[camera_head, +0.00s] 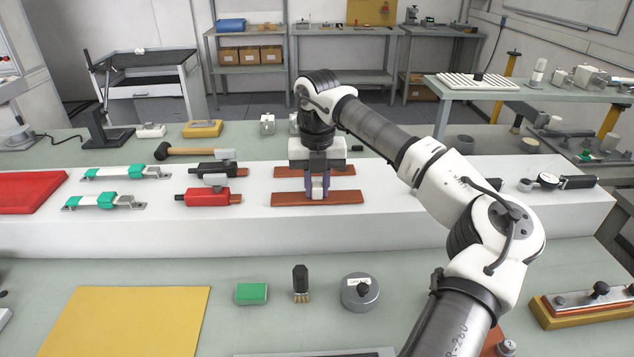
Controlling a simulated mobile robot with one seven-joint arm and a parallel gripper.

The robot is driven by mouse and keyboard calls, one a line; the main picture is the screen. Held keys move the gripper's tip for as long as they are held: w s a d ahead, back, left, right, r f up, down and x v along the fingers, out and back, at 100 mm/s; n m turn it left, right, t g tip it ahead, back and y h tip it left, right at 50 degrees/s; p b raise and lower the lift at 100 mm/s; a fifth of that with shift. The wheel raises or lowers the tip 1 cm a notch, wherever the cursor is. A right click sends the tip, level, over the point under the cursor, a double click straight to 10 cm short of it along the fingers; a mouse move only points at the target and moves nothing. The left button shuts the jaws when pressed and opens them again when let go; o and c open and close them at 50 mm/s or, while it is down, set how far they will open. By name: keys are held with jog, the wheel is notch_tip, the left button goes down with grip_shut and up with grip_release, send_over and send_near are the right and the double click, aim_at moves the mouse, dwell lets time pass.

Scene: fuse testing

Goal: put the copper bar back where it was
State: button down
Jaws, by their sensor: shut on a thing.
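Two flat copper bars lie parallel on the white raised platform. The front copper bar (345,197) is under my gripper (318,196), whose purple fingers point down and are shut on its middle. The bar looks level and at or very near the platform surface; I cannot tell whether it touches. The back copper bar (285,172) is partly hidden behind my gripper.
Left of the bars are red (207,197) and black (211,168) holders, green-banded fuses (104,201) and a hammer (193,153). A green block (251,293), brush (301,284) and grey round weight (360,292) stand in front.

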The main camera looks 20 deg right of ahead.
aim_at(317, 184)
jog(key=shift+f, duration=0.15)
jog(key=c, duration=1.3)
grip_release()
jog(key=shift+o, duration=0.2)
notch_tip(317, 184, up, 12)
jog(key=b, duration=0.1)
jog(key=shift+r+b, duration=0.2)
jog(key=shift+b, duration=0.15)
